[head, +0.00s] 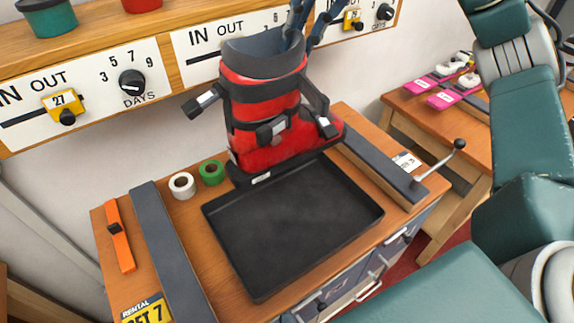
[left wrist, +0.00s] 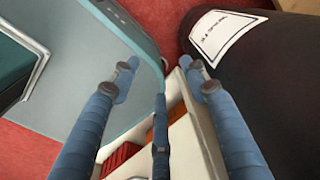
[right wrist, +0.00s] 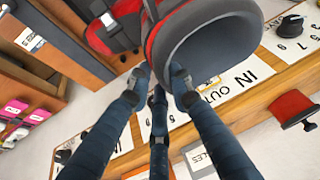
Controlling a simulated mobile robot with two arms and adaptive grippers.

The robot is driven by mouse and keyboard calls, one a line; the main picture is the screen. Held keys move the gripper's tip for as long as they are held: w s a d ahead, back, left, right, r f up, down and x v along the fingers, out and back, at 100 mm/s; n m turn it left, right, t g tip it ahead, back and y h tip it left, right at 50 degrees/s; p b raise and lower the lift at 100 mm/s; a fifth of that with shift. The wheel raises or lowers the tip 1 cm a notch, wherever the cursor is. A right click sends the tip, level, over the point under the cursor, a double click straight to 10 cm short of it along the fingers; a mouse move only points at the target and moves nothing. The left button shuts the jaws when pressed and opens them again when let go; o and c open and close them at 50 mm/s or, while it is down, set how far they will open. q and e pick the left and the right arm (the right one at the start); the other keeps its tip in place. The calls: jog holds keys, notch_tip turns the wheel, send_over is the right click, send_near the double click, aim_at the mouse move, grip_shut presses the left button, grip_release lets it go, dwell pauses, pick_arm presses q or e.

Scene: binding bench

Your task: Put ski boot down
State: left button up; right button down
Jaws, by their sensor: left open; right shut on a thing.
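The red and black ski boot (head: 262,140) is upright over the back of the bench, just behind the black tray (head: 225,245), its toe to the right. Whether its sole touches the bench or hangs just above cannot be told. My right gripper (head: 300,22) is at the top of the boot, shut on its dark cuff. In the right wrist view the boot's cuff (right wrist: 220,40) is at the fingertips of my right gripper (right wrist: 165,82). My left gripper (left wrist: 163,75) is open and empty in the left wrist view, and out of the head view.
White and green tape rolls (head: 182,186) stand left of the boot. Dark rails (head: 172,255) flank the tray; a crank handle (head: 440,162) is at the right. An orange tool (head: 119,235) lies at the left. The dial board (head: 110,85) is close behind the boot. The tray is empty.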

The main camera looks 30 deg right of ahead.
aim_at(300, 71)
notch_tip(300, 71, down, 6)
jog(key=shift+s+f+b, duration=0.1)
jog(key=shift+f+b, duration=0.1)
jog(key=shift+b, duration=0.25)
notch_tip(300, 71, down, 7)
jog(key=shift+f, duration=0.15)
jog(key=shift+f+p, duration=0.45)
jog(key=shift+f, duration=1.75)
pick_arm(q)
jog(key=shift+s+d+f, duration=0.1)
jog(key=shift+d+f, duration=0.05)
jog(key=shift+d, duration=0.2)
pick_arm(e)
jog(key=c, duration=2)
grip_release()
jog(key=shift+f, duration=0.2)
jog(key=o, duration=0.4)
jog(key=shift+o, duration=0.2)
jog(key=shift+r, duration=0.1)
jog(key=shift+r, duration=0.1)
